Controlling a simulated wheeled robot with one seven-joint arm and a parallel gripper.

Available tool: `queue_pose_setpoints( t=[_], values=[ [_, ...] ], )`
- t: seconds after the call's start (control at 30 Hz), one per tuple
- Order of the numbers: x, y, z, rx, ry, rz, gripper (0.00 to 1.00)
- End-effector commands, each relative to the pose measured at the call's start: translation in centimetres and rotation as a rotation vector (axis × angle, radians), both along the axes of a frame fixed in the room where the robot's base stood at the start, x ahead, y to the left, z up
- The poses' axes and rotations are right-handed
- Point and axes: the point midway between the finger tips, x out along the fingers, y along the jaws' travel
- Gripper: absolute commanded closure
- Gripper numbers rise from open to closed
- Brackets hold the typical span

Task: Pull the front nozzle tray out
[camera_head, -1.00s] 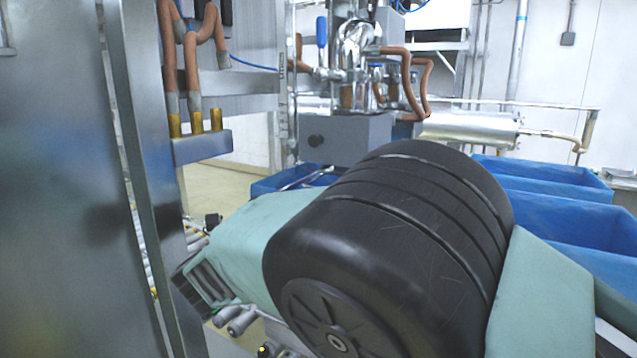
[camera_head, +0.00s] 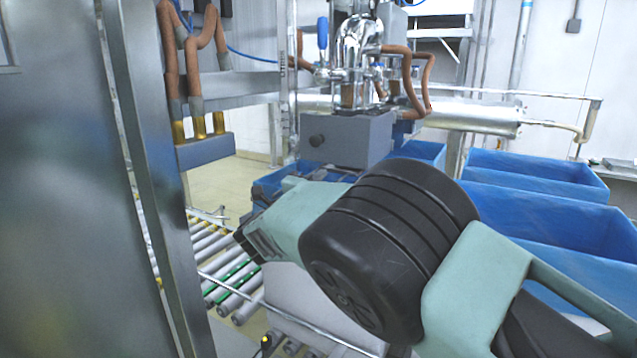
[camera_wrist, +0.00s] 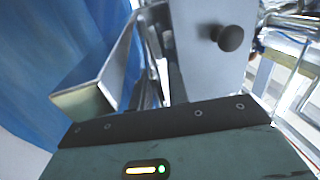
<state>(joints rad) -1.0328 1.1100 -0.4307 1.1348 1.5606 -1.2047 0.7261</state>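A grey box with a black knob (camera_head: 348,140) hangs below the shiny nozzle pipes in the head view. In the wrist view the box (camera_wrist: 206,58) stands upright just beyond my gripper housing, its knob at upper right. A thin metal tray-like piece (camera_wrist: 112,72) with a pale end face slants beside it at left; I take this for the front nozzle tray. In the head view it shows only as a thin strip (camera_head: 320,174) above my wrist. My gripper (camera_head: 252,243) is below and left of the box. Its fingers cannot be made out, and contact is not visible.
Large blue bins (camera_head: 550,210) stand at right, with blue also filling the left of the wrist view. A roller conveyor (camera_head: 222,262) runs below my gripper. A steel post (camera_head: 150,190) and panel block the left. Brown hoses (camera_head: 418,85) hang by the nozzles.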

Motion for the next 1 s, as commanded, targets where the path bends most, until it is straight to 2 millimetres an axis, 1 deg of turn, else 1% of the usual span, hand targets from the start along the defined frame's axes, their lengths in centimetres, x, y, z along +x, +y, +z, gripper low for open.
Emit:
queue_pose_setpoints(
  t=[0.03,0.07,0.1,0.13,0.37,0.47,0.57,0.67,1.0],
  values=[
    [0.0,0.0,0.0,0.000,0.000,0.000,0.83],
    [0.0,0.0,0.0,0.000,0.000,0.000,0.86],
    [0.0,0.0,0.0,0.000,0.000,0.000,0.97],
    [0.0,0.0,0.0,0.000,0.000,0.000,1.00],
    [-0.2,0.1,-0.1,0.000,0.001,0.001,1.00],
    [-0.7,0.4,-0.3,0.001,0.002,0.002,1.00],
    [-1.8,0.9,-0.4,0.001,0.001,0.002,1.00],
    [-3.4,1.6,-0.6,0.002,0.000,0.002,1.00],
    [-10.1,4.7,-0.7,0.002,0.000,0.002,1.00]
  ],
)
